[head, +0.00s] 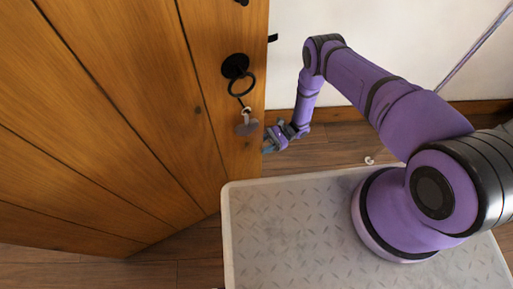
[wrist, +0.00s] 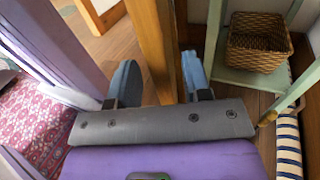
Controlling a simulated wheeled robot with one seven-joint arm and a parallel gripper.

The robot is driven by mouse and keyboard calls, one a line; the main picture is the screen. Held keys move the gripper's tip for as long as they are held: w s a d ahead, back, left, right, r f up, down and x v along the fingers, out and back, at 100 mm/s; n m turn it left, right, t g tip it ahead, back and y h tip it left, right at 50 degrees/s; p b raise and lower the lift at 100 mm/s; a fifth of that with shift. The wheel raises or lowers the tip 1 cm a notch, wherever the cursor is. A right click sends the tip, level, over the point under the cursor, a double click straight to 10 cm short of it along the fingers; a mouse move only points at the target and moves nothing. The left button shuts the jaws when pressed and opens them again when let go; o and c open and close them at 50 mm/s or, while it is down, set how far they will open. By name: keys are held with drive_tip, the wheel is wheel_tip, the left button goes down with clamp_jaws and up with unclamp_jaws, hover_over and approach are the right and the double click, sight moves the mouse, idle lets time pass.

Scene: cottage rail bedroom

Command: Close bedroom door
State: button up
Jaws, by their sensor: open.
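The wooden bedroom door (head: 130,90) fills the left of the head view, with its free edge toward the right. A black ring handle (head: 243,84) hangs on its near face, with a key and tag (head: 247,125) below it. My gripper (head: 272,140) is at the door's free edge, lower than the handle. In the wrist view my gripper (wrist: 160,80) is open, and the door's edge (wrist: 152,40) stands between its two fingers. I cannot tell whether either finger touches the wood. The door's frame and latch side are not clearly visible.
A wicker basket (wrist: 258,42) sits on a pale green stand (wrist: 250,76) in the wrist view. A striped cloth (wrist: 288,145) is at the right and a red patterned textile (wrist: 40,130) at the left. A white wall (head: 390,40) stands behind my arm, above wooden floor (head: 335,150).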

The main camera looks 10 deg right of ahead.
sight(257, 148)
drive_tip(key=shift+x, duration=1.55)
clamp_jaws()
